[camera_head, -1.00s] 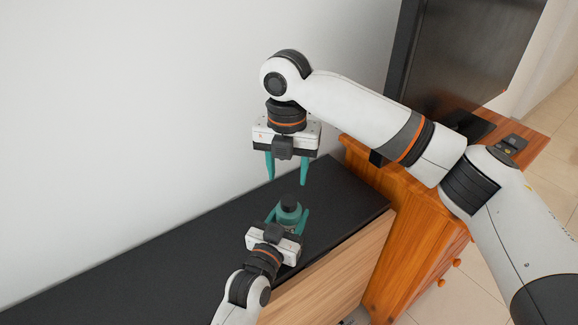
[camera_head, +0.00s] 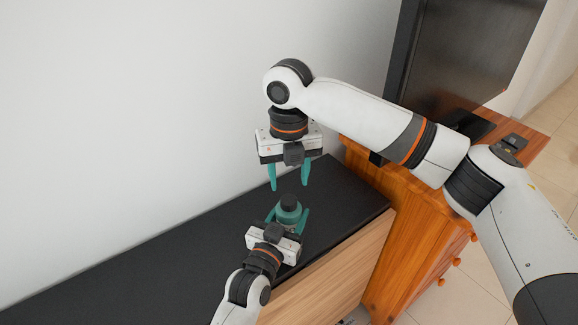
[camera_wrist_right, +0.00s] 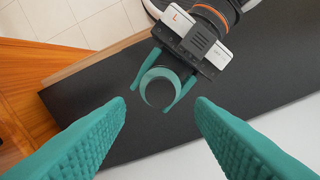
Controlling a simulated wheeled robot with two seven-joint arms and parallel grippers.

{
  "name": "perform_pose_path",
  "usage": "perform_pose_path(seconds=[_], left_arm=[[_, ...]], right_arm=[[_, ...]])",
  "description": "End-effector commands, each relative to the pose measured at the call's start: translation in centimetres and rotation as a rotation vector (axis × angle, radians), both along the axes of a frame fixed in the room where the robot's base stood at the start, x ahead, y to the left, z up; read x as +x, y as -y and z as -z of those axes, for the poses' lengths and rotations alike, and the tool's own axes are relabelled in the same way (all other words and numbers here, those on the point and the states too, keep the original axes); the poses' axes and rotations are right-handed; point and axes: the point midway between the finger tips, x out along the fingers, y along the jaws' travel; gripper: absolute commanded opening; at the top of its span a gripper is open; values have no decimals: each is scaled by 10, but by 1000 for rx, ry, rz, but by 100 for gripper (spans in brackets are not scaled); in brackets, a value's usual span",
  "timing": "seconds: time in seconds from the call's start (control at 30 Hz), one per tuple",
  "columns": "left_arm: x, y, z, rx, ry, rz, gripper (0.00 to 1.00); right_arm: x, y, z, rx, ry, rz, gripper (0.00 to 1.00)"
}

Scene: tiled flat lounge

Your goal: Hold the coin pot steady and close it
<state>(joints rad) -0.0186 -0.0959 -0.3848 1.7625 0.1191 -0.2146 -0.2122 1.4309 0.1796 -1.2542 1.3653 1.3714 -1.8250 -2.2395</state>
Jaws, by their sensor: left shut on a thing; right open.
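The coin pot (camera_head: 289,213) is a small teal pot standing upright on the black top of a low cabinet. A dark round cap (camera_head: 289,201) sits at its top; whether it is seated or loose I cannot tell. My left gripper (camera_head: 288,217) is shut on the pot, one teal finger on each side. My right gripper (camera_head: 289,186) points down just above the cap, open and empty. In the right wrist view the pot (camera_wrist_right: 147,83) lies beyond and between the open fingertips (camera_wrist_right: 161,103), with a dark round top inside its teal rim.
The black cabinet top (camera_head: 130,268) is clear to the left of the pot, with a white wall (camera_head: 150,110) behind. An orange wooden cabinet (camera_head: 415,232) bearing a dark screen (camera_head: 475,50) stands to the right, under my right arm.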

Motion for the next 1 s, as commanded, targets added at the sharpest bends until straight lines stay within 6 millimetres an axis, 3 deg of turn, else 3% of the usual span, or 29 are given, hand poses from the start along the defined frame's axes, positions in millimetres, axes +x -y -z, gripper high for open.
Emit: perform_pose_path(seconds=[0.33, 0.77, 1.0], left_arm=[[0, 0, 0, 0, -1, 0, 0], [0, 0, 0, 0, -1, 0, 0], [0, 0, 0, 0, -1, 0, 0]], right_arm=[[0, 0, 51, 0, -1, 1, 49], [0, 0, 60, 0, 1, 1, 49], [0, 0, 60, 0, 1, 1, 11]])
